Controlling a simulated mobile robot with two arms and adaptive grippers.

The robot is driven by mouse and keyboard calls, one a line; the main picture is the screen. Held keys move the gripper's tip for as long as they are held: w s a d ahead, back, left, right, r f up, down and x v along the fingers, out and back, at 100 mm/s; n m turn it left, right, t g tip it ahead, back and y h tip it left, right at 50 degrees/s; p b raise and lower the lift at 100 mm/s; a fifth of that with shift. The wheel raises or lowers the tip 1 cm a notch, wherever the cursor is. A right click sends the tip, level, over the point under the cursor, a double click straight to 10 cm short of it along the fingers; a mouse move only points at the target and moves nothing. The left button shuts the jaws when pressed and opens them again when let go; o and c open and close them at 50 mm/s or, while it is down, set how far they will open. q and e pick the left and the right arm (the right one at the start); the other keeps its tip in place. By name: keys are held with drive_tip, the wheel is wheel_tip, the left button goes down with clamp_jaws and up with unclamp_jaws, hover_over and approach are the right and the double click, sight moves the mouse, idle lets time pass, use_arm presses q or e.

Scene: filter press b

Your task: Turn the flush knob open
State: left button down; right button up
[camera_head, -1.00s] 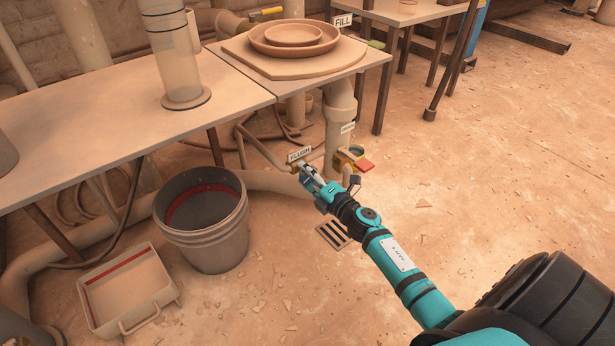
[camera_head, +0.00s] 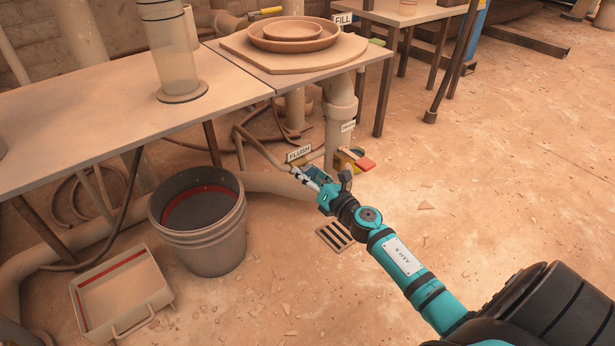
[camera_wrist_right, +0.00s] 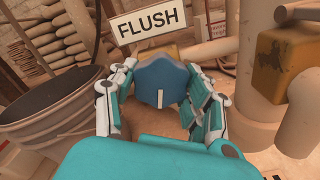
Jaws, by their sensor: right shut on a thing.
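The flush knob (camera_wrist_right: 163,82) is blue with a white line on its near face, and it sits just below the white FLUSH sign (camera_wrist_right: 149,20) in the right wrist view. The sign also shows in the head view (camera_head: 299,154) on the pipe by the table's corner. My right gripper (camera_head: 308,177) reaches in from the lower right and is shut on the knob, one finger on each side. The white line points up and down in the right wrist view. The knob's stem is mostly hidden. My left gripper is not in view.
A grey bucket (camera_head: 232,235) stands left of the gripper, with a tray (camera_head: 125,262) beside it. The table edge (camera_head: 262,103) is above. A floor drain (camera_head: 335,237) lies below; the right floor is open.

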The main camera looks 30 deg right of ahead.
drive_tip(key=shift+f+n, duration=0.1)
drive_tip(key=shift+n, duration=0.2)
idle(0.4)
drive_tip(key=o, duration=1.2)
drive_tip(key=shift+c, duration=0.2)
drive_tip(key=shift+s, duration=0.1)
drive_tip(key=shift+s, duration=0.4)
drive_tip(key=s+d, duration=0.1)
drive_tip(key=s, duration=1)
